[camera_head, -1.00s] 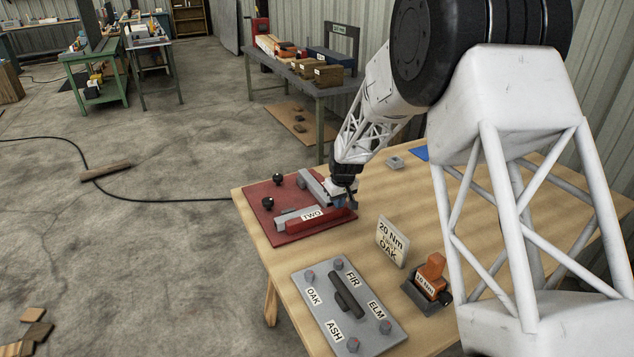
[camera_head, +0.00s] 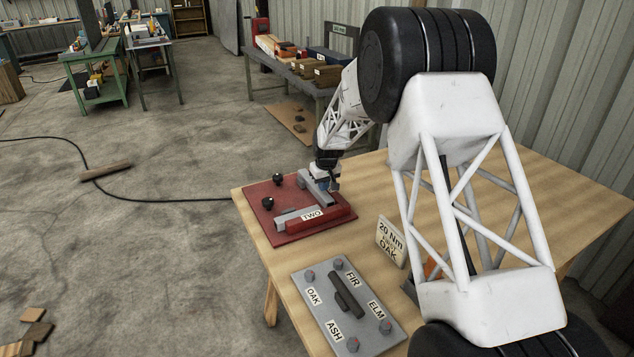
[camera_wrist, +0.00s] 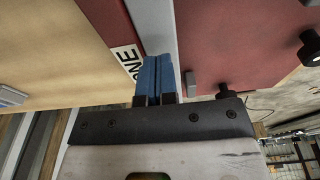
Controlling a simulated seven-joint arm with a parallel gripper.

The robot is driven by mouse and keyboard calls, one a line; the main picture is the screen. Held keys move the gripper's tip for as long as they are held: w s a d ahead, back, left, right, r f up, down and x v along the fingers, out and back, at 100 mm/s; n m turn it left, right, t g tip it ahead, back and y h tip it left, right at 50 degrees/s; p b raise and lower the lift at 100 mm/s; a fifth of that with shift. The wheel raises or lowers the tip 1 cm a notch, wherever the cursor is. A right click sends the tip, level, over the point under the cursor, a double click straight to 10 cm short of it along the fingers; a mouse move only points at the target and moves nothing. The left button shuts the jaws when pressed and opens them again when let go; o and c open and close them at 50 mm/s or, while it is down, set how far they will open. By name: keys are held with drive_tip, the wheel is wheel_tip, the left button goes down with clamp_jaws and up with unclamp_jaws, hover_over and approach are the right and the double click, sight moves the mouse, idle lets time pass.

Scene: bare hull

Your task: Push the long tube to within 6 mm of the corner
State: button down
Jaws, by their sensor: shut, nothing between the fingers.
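A red board (camera_head: 258,194) on the table carries two grey bars beside raised red strips. One grey bar (camera_head: 311,184) runs along the board's back right side; another (camera_head: 292,217) lies along the front strip marked TWO (camera_head: 337,214). I cannot tell surely which is the long tube. My gripper (camera_head: 332,185) is shut and empty, low at the back right bar. In the wrist view its blue fingertips (camera_wrist: 156,62) are at the near end of a grey bar (camera_wrist: 151,22), beside the strip marked ONE (camera_wrist: 103,22). Contact and the corner gap cannot be made out.
Two black knobs (camera_head: 267,202) stand on the board's left part. A grey plate with bolts (camera_head: 318,290) and a 20 Nm sign (camera_head: 391,240) are nearer on the wooden table (camera_head: 590,200). My arm hides part of the table's right side.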

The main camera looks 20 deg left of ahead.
sight(317, 185)
drive_tip(key=w+a, duration=0.3)
drive_tip(key=shift+w+a, duration=0.2)
drive_tip(key=shift+w, duration=0.05)
drive_tip(key=shift+w+f, duration=0.1)
drive_tip(key=shift+f, duration=0.95)
drive_tip(key=shift+s, duration=0.2)
drive_tip(key=shift+s+d+f, duration=0.2)
drive_tip(key=shift+s+d, duration=0.35)
drive_tip(key=shift+s, duration=0.05)
drive_tip(key=shift+s+d+f, duration=0.2)
drive_tip(key=shift+s+d, duration=0.35)
drive_tip(key=shift+w+r, duration=0.2)
drive_tip(key=shift+r, duration=0.95)
